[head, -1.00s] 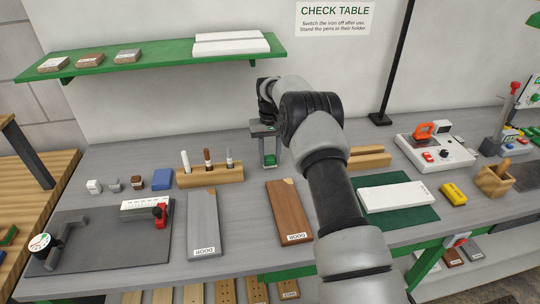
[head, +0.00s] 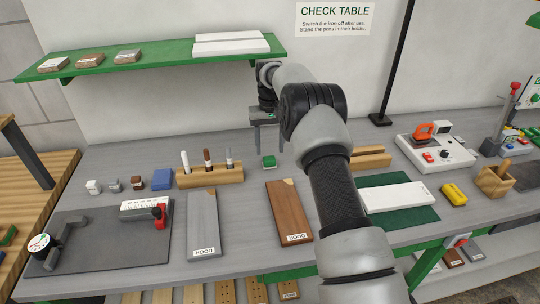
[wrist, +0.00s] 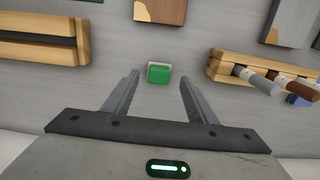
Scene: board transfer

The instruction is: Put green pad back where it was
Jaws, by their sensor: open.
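The green pad (head: 268,161), a small block with a pale side, sits on the grey table, right of the wooden pen holder and behind the brown wood board. It also shows in the wrist view (wrist: 159,73), just beyond and between my fingertips. My gripper (head: 265,120) is open and empty, raised above and behind the pad. In the wrist view my gripper's two fingers (wrist: 158,82) are spread wide, with clear space between each finger and the pad.
The pen holder (head: 210,174) with three pens stands left of the pad. A slotted wooden block (head: 370,157) is to the right, partly behind my arm. A brown board (head: 288,212) lies in front. Small blocks, including a blue one (head: 161,179), stand farther left.

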